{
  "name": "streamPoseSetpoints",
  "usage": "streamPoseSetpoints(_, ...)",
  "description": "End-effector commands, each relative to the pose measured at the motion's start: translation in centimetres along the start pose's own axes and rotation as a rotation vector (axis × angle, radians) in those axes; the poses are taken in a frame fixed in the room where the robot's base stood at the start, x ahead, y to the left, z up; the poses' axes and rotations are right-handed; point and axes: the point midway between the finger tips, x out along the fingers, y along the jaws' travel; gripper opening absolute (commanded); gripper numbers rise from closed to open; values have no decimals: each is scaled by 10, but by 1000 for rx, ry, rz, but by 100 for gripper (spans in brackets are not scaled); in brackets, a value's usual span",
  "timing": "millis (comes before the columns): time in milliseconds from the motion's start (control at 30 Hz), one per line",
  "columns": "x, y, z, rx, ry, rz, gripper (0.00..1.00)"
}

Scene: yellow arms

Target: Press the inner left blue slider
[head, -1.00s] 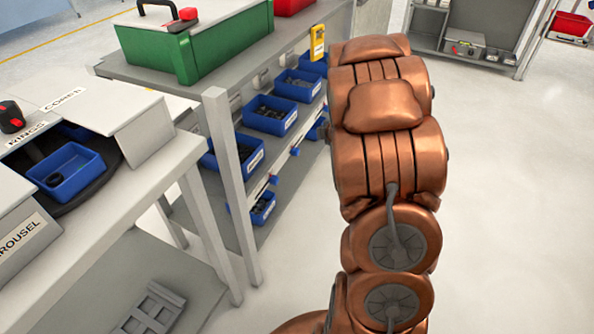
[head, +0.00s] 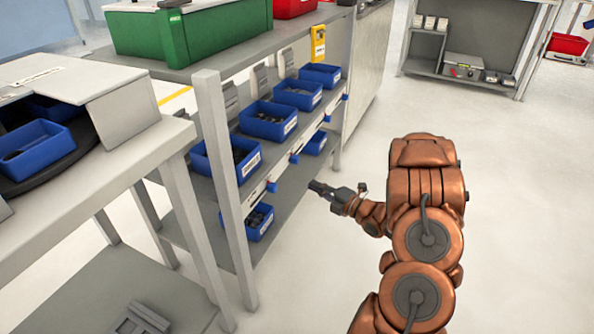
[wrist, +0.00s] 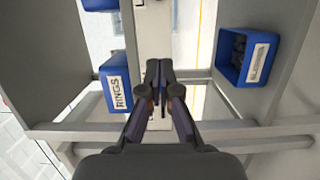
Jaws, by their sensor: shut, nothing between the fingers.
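Several small blue sliders sit on the pale rail along the front edge of the bin shelf in the head view. The inner left blue slider (head: 294,158) is the second from the left. The outer left one (head: 271,187) is lower and nearer. My gripper (head: 314,187) is in front of the shelf, to the right of and below the inner left slider in the picture, and looks apart from it. In the wrist view, my gripper's fingers (wrist: 160,66) are together and empty. I cannot make out the sliders there.
Blue bins (head: 268,122) stand on the shelf behind the rail, and another bin (head: 258,221) is on the lower shelf. A grey post (head: 224,185) rises at the shelf's near corner. The floor to the right is clear.

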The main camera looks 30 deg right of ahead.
Motion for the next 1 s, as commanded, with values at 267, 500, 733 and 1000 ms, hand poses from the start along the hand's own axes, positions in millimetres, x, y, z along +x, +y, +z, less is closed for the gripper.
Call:
streamPoseSetpoints(267,3,0,0,-1,1,-1,0)
streamPoseSetpoints(500,22,0,0,-1,1,1,0)
streamPoseSetpoints(733,51,0,-1,-2,2,0,0)
streamPoseSetpoints(1000,85,-1,-1,-2,2,-2,0)
